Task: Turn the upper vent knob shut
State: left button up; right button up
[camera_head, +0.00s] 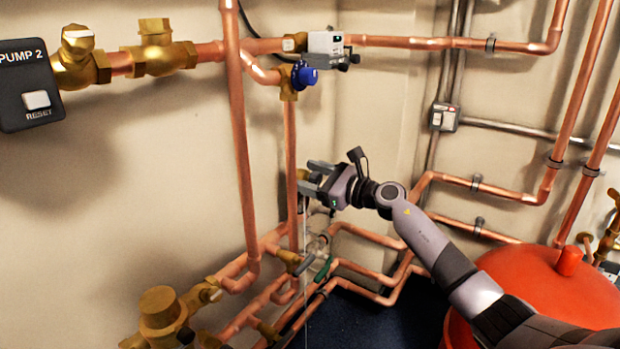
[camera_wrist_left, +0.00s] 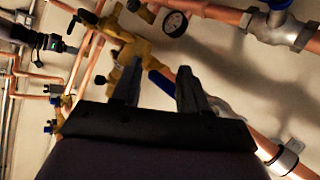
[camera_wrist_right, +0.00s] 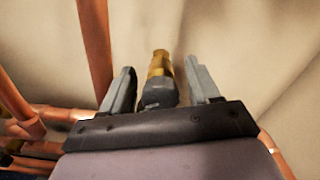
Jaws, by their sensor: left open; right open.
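My right gripper (camera_head: 307,177) is at a small brass fitting on the vertical copper pipe, left of centre in the head view. In the right wrist view the open right gripper (camera_wrist_right: 159,67) has a grey knob (camera_wrist_right: 160,93) on a brass stem (camera_wrist_right: 158,65) between its fingers. The fingers stand either side of the knob, with visible gaps; I cannot tell if they touch it. The knob is mostly hidden in the head view. My left gripper (camera_wrist_left: 160,67) is open and empty, facing brass valves (camera_wrist_left: 130,55); it is not in the head view.
A blue knob (camera_head: 304,75) and a light box (camera_head: 325,43) sit on the pipes above. Copper pipes (camera_head: 238,150) run close on the left. A red tank (camera_head: 545,290) stands lower right. A gauge (camera_wrist_left: 174,24) and blue lever (camera_wrist_left: 160,84) are near my left gripper.

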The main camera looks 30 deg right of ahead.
jog(key=c, duration=1)
